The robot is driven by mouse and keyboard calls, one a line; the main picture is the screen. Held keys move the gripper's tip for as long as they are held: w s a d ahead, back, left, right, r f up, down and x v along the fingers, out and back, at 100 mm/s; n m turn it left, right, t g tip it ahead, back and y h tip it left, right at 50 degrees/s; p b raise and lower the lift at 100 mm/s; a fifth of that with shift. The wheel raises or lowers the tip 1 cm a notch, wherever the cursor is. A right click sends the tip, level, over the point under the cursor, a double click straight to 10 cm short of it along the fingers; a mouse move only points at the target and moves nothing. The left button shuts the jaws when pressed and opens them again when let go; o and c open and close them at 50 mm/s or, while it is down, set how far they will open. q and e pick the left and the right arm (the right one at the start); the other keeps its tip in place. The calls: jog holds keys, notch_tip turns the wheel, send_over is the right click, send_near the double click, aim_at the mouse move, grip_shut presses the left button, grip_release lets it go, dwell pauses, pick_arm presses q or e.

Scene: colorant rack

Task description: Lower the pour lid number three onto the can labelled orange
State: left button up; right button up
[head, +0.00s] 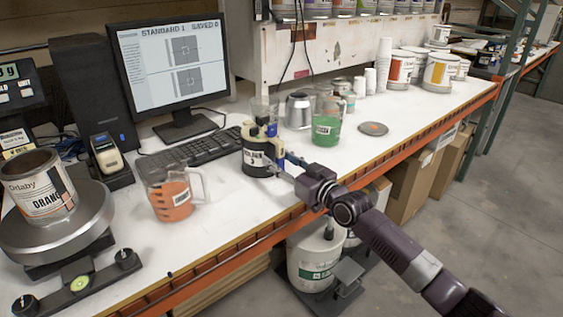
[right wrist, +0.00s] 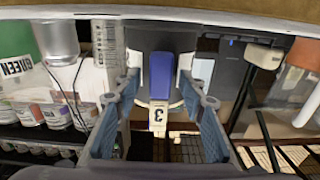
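The can labelled orange (head: 42,187) stands upright on a round silver scale plate (head: 68,238) at the left of the head view; its top looks open. A pour lid with blue parts (head: 271,130) sits on a dark labelled can (head: 256,160) mid-bench. In the right wrist view a blue handle (right wrist: 161,75) carries a pale tag marked 3 (right wrist: 158,115). My right gripper (head: 283,163) is at the lid's right side. Its fingers (right wrist: 160,88) are apart, one on each side of the handle, with gaps visible. My left gripper is not in view.
An orange-filled jug (head: 172,196) stands between the dark can and the scale. A green jug (head: 326,128) and metal pot (head: 299,110) stand behind the gripper. A keyboard (head: 190,150) and monitor (head: 170,68) are at the back. A grey disc (head: 373,128) lies to the right.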

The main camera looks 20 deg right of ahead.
aim_at(274, 136)
grip_shut()
dwell(0.4)
jog(key=shift+r, duration=0.25)
jog(key=shift+r+p, duration=0.3)
jog(key=shift+p, duration=0.15)
notch_tip(274, 136, up, 5)
jog(key=p, duration=0.5)
jog(key=shift+r, duration=0.2)
